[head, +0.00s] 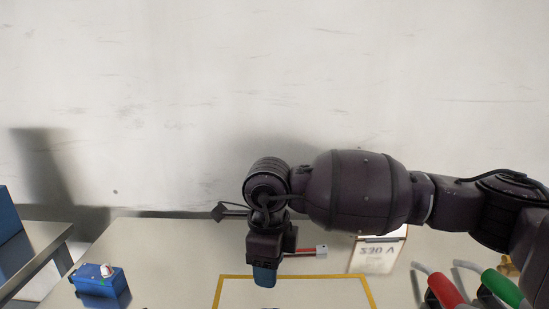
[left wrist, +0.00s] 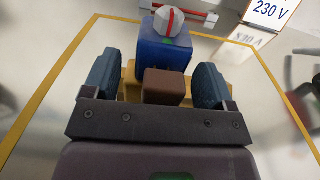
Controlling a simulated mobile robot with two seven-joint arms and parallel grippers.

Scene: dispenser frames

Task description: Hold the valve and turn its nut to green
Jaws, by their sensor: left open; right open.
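In the left wrist view a blue valve body (left wrist: 162,55) stands inside a yellow outline. Its round white nut (left wrist: 170,22) bears a red stripe, and a green patch shows just below the nut. A brown block (left wrist: 165,86) juts from the near side of the valve. My left gripper (left wrist: 153,82) is open, its two blue fingers standing on either side of the block with gaps; it is outside the head view. My right gripper (head: 265,278) points down over the far edge of the outline, seen side-on with one blue finger visible. It is open.
A second blue box (head: 97,281) with a white and red top sits at the left of the table. A red-handled bar (head: 305,251) and a 230 V sign (head: 378,246) stand behind the outline. Red (head: 444,291) and green (head: 503,289) handles lie at right.

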